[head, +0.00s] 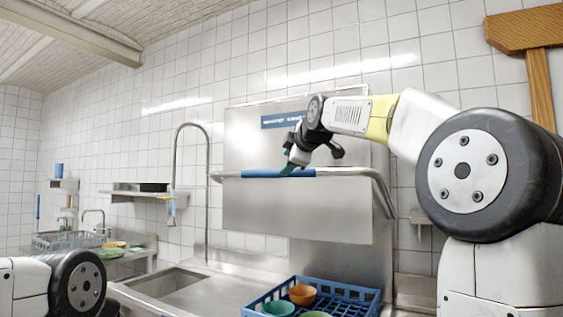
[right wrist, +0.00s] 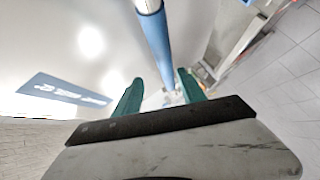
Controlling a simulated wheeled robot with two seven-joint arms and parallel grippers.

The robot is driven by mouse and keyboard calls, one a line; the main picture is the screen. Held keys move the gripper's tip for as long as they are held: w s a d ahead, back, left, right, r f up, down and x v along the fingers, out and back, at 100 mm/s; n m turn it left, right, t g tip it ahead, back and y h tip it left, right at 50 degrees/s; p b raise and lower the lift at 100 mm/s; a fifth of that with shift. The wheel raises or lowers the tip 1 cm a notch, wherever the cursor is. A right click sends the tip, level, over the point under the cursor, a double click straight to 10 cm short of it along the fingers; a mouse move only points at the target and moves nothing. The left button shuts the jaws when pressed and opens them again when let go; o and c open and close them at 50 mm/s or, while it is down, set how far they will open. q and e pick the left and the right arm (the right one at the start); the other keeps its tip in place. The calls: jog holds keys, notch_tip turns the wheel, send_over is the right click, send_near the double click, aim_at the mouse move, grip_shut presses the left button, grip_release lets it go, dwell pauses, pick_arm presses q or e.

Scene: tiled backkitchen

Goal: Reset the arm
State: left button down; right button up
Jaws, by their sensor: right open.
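My right arm reaches in from the right in the head view. My right gripper (head: 289,168) is at the blue-sleeved handle bar (head: 256,173) on the front of the steel dishwasher hood (head: 300,210). In the right wrist view, the two green fingers of the right gripper (right wrist: 161,92) are spread apart. The blue handle sleeve (right wrist: 157,38) runs lengthwise in the gap ahead of them. I cannot tell whether the fingers touch the bar. Only a joint of my left arm shows at the lower left; its gripper is out of view.
A blue dish rack (head: 345,299) with an orange bowl (head: 302,294) and a green bowl (head: 278,308) stands below the hood. A steel sink (head: 168,281) and tall faucet (head: 207,190) are to its left. A wall shelf (head: 138,194) and grey crate (head: 68,240) are farther left.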

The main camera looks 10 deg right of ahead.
dwell(0.3)
jog(key=s+d+f+m+g, duration=0.2)
jog(key=s+f+m, duration=0.6)
jog(key=s+f, duration=0.9)
jog(key=s+d+f+m+g+h, duration=0.1)
jog(key=s+f+m+g, duration=0.4)
jog(key=s+f, duration=1.2)
notch_tip(320, 180, down, 3)
jog(key=d+m, duration=0.1)
jog(key=m, duration=0.2)
jog(key=shift+g, duration=0.4)
